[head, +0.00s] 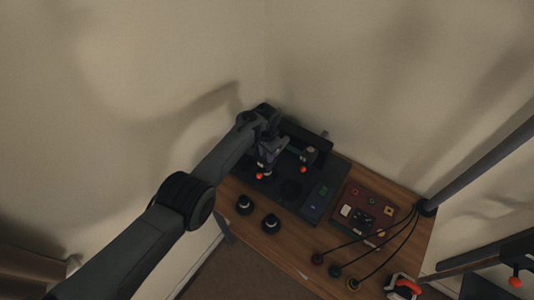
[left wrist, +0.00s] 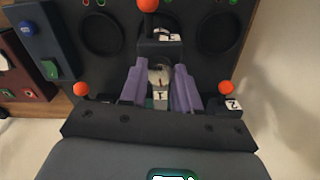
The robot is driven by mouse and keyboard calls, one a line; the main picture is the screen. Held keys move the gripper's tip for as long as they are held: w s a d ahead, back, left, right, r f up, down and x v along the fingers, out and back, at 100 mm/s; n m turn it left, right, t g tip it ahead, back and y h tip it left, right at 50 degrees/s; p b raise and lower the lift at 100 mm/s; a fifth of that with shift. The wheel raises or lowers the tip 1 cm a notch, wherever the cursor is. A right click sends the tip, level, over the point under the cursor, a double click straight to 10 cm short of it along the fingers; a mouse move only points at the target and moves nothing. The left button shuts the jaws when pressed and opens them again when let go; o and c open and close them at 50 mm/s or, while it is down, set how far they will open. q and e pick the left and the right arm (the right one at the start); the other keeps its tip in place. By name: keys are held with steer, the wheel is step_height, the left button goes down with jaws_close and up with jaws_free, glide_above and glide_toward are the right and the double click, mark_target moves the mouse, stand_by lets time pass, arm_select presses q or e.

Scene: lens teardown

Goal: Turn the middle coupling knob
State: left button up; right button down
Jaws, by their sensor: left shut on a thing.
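In the head view my left gripper (head: 268,160) reaches down over the dark device (head: 262,186) near the wall corner, and the arm hides the knob there. Orange-tipped levers stand around the knob: one above (left wrist: 148,5), one left (left wrist: 82,88) and one right (left wrist: 226,87).
A dark red panel with buttons (head: 366,213) is on the wooden table (head: 330,238), right of the device. An orange-and-white item (head: 404,285) is at the lower right.

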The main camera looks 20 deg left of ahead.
arm_select(q)
steer(key=shift+m, duration=0.5)
steer(key=o, duration=1.1)
steer(key=shift+c, duration=0.2)
steer(key=shift+r+p, duration=0.4)
steer(key=shift+r, duration=0.2)
step_height(320, 180, up, 10)
steer(key=p, duration=0.3)
steer(key=shift+f, duration=0.2)
